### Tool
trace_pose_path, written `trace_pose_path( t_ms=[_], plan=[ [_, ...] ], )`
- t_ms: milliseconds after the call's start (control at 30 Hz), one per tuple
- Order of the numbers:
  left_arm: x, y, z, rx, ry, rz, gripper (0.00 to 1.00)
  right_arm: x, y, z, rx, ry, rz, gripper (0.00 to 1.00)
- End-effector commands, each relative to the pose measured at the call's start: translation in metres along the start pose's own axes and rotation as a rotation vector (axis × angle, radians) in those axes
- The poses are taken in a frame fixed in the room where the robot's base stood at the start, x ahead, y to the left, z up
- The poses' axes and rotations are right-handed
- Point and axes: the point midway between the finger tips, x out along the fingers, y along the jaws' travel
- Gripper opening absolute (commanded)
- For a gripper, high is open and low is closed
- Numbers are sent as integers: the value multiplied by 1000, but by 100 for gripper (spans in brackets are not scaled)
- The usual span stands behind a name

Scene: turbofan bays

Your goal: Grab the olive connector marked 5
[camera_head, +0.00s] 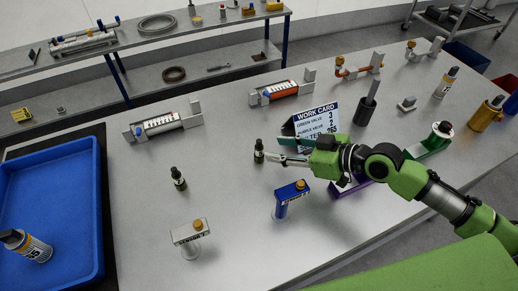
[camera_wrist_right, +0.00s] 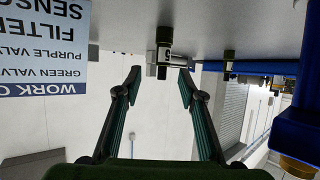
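Two small dark olive connectors stand upright on the table in the head view: one (camera_head: 258,152) at the middle and one (camera_head: 178,180) farther left. I cannot read their numbers in the head view. My right gripper (camera_head: 274,158) reaches in from the right, low over the table, its tips beside the middle connector. In the right wrist view, which is upside down, the gripper (camera_wrist_right: 160,75) is open, with a connector (camera_wrist_right: 163,52) in line with the gap, at or just beyond the tips. Another connector (camera_wrist_right: 229,68) stands farther off. My left gripper is out of view.
The work card (camera_head: 316,122) stands right behind my right gripper. A blue valve (camera_head: 282,207) with an orange knob stands in front of it, and a white valve (camera_head: 190,238) to the left. A blue tray (camera_head: 98,215) is at the left edge. Table around the left connector is clear.

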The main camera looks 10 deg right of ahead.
Motion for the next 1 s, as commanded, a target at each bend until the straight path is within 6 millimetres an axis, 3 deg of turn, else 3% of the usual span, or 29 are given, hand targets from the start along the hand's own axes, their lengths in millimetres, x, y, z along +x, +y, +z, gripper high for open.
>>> trace_pose_path(
  t_ms=[133, 367, 700, 1000],
  plan=[
    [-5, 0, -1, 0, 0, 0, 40, 18, 0, -1, 2, 2, 1, 37],
    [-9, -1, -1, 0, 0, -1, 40, 30, -1, 0, 2, 0, 0, 37],
    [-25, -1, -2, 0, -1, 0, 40, 72, -4, 3, 2, 0, 1, 37],
    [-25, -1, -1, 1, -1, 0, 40, 77, -4, 5, 0, -1, 1, 37]
  ],
)
